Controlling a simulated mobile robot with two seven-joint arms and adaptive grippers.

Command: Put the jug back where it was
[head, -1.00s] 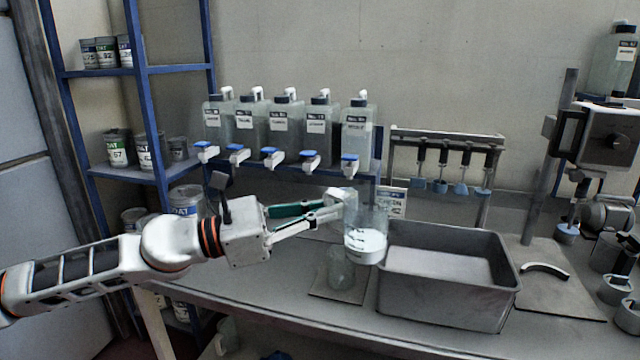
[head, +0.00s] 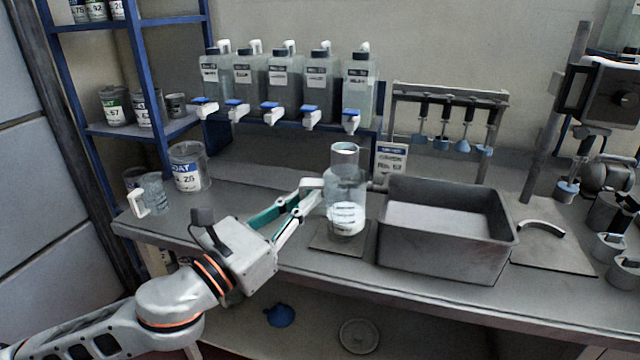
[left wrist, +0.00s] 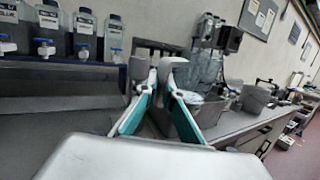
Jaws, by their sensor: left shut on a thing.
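My left gripper (head: 312,192) is shut on the pale handle of a clear jug (head: 347,217), whose lower part shows white with dark marks. The jug lines up with the dark square mat (head: 322,244) on the bench; I cannot tell whether it touches it. A clear vessel with a narrower neck (head: 345,158) overlaps the jug there, and their outlines are hard to separate. In the left wrist view the fingertips are close together, with clear glass (left wrist: 207,68) just to their right. A second clear jug (head: 154,192) with a white handle stands at the bench's left end. My right gripper is out of view.
A grey open tray (head: 445,262) stands right of the mat. Several tapped bottles (head: 283,80) line a shelf behind. A labelled can (head: 188,168) stands at the back left. A small sign (head: 390,160) stands behind the tray. Bench between can and mat is clear.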

